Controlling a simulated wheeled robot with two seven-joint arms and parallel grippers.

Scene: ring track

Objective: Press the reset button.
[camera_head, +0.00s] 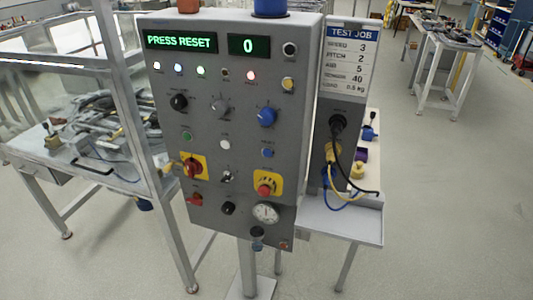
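A grey control panel (208,240) stands upright on a post in the middle of the head view. Its left display (181,41) reads "PRESS RESET" in green, and its right display (248,46) reads "0". Below the knobs are three small round buttons: a green one (187,137), a white one (225,144) and a blue one (267,153). A red mushroom button (265,190) sits on a yellow plate lower right. The small labels are too blurred to tell which button is reset. Neither of my grippers is in view.
The panel also carries a blue knob (267,117), a red rotary switch (193,167) and a gauge (266,212). A side box with hanging cables (337,165) and a "TEST JOB" card (347,60) adjoin it right. A framed workbench (70,160) stands left.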

